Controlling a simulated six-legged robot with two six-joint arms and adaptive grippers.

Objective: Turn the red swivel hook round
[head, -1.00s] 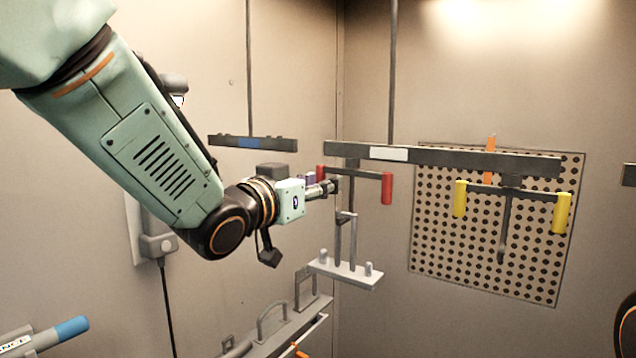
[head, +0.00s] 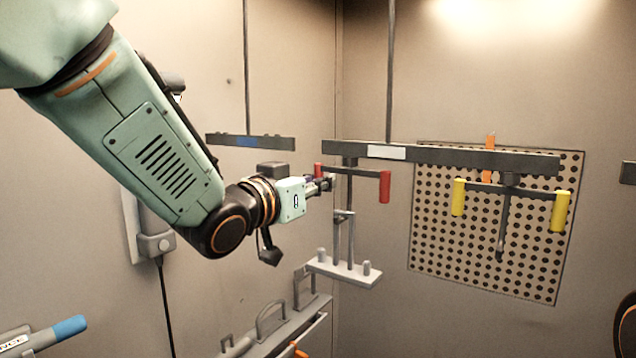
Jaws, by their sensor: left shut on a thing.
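The red swivel hook (head: 385,187) hangs under the dark overhead bar. Its crossbar has a red grip at each end, the right one in full view and the left one partly behind my gripper. My left gripper (head: 327,184) is shut at the left red grip (head: 318,171); the fingers hide part of it. Below the hook hangs a pale grey rack (head: 344,271) with upright pegs. My right gripper is not in view.
A yellow-gripped swivel hook (head: 507,191) hangs on the same dark bar (head: 450,156) to the right, before a perforated panel (head: 430,240). A shorter bar (head: 215,140) hangs at the left. A grey bench with handles (head: 285,325) stands below.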

